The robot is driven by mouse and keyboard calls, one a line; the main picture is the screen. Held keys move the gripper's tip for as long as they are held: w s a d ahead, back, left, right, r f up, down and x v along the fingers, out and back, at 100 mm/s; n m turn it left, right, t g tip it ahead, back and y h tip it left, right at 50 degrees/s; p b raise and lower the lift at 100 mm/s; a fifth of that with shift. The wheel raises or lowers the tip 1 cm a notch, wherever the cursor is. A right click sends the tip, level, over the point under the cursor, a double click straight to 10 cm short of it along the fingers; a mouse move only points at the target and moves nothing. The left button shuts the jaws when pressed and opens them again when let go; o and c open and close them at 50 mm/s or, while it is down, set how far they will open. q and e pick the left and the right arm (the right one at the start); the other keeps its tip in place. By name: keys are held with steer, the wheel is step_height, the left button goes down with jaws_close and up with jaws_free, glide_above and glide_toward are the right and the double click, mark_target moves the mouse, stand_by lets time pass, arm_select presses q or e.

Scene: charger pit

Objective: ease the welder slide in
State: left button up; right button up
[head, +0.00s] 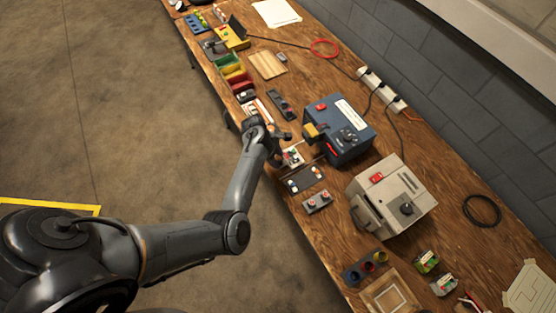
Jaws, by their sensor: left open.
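My left gripper (283,142) is at the front part of the bench, left of a blue machine (341,133). It is open, and its fingers are small and partly dark in this view. The blue machine has a red button, a white label, dark knobs and a yellowish block (313,131) sticking out of its left side. A red strip shows below that block. The gripper appears apart from the block. A beige machine (393,194) with a red switch and a dark knob stands to the lower right. I cannot tell which part is the welder slide. My right gripper is out of view.
Small trays and parts (304,179) lie beside the gripper along the bench's front edge. Green and red bins (230,66) and a wooden board (268,65) are farther up. A power strip (382,92) with cables lies at the back. Bare wood (440,160) shows at right.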

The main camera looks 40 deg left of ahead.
arm_select(q)
steer(key=shift+x, duration=0.8)
jaws_close()
